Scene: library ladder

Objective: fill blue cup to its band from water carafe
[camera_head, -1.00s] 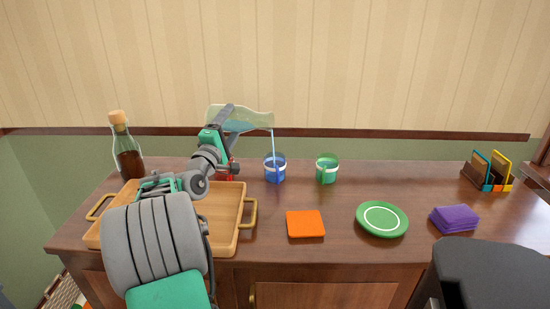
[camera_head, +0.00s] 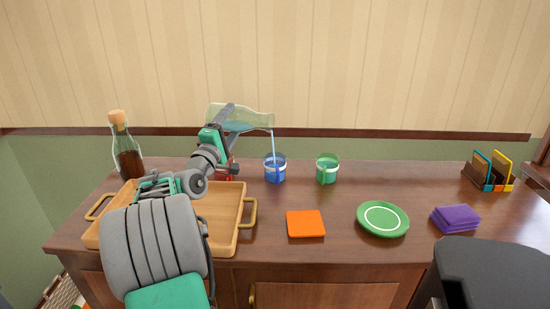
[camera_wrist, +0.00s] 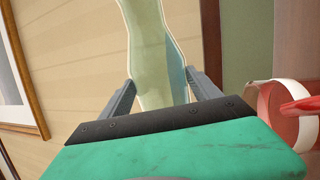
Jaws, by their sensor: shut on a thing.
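The glass water carafe (camera_head: 252,118) is tilted nearly on its side, its mouth to the right, above the cabinet top. My gripper (camera_head: 228,118) is shut on it; in the wrist view the carafe (camera_wrist: 155,45) stands between the two fingers. A thin stream of water falls from its mouth into the blue cup (camera_head: 275,176). The blue cup stands upright with a pale band near its top. Blue shows inside the cup, but I cannot tell exactly where the water level is against the band.
A green banded cup (camera_head: 327,170) stands just right of the blue cup. A red item (camera_head: 233,172) is behind my arm. A wooden tray (camera_head: 229,243), a corked bottle (camera_head: 127,152), an orange square (camera_head: 305,224), a green plate (camera_head: 383,232) and purple cloths (camera_head: 455,218) are around.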

